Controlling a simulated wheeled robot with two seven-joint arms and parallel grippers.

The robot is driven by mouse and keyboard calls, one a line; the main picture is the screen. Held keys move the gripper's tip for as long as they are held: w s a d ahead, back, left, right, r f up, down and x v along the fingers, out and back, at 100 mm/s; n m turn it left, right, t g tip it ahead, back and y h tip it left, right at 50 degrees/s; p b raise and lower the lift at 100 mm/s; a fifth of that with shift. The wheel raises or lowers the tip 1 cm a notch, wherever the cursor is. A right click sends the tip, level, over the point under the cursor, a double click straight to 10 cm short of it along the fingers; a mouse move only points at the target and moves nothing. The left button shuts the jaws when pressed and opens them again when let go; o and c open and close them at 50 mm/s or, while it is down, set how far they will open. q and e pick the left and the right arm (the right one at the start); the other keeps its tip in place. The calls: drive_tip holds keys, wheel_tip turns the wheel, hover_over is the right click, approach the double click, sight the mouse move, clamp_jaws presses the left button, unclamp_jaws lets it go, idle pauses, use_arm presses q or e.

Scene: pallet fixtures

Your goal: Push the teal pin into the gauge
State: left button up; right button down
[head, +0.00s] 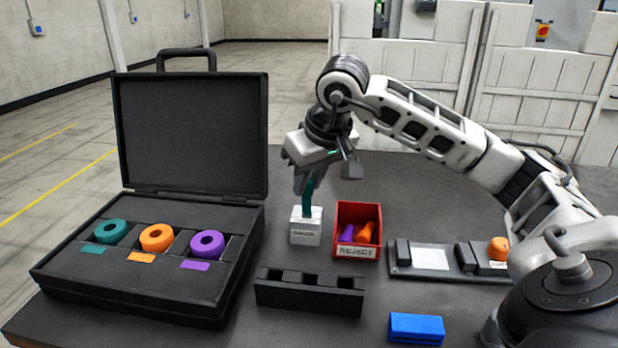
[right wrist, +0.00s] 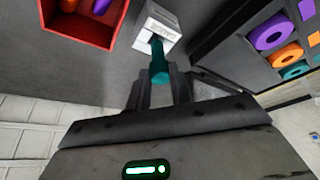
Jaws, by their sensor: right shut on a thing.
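The teal pin (head: 308,196) is held upright, slightly tilted, in my right gripper (head: 305,182), which is shut on it. The white gauge block (head: 306,226) stands on the table directly below. The pin's lower end is at the gauge's top; how deep it sits I cannot tell. In the right wrist view the teal pin (right wrist: 158,65) runs from between the fingers of my right gripper (right wrist: 160,85) to the dark opening of the gauge (right wrist: 158,28). My left gripper is not in view.
A red reject bin (head: 357,230) with purple and orange pins stands right of the gauge. An open black case (head: 150,290) with teal, orange and purple rings is at left. A black slotted rack (head: 310,292), a blue block (head: 416,328) and a dark fixture (head: 450,272) are nearby.

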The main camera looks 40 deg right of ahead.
drive_tip(key=shift+f+b, duration=0.6)
drive_tip(key=shift+f, duration=0.2)
drive_tip(key=c, duration=0.8)
unclamp_jaws()
drive_tip(key=shift+o, duration=0.2)
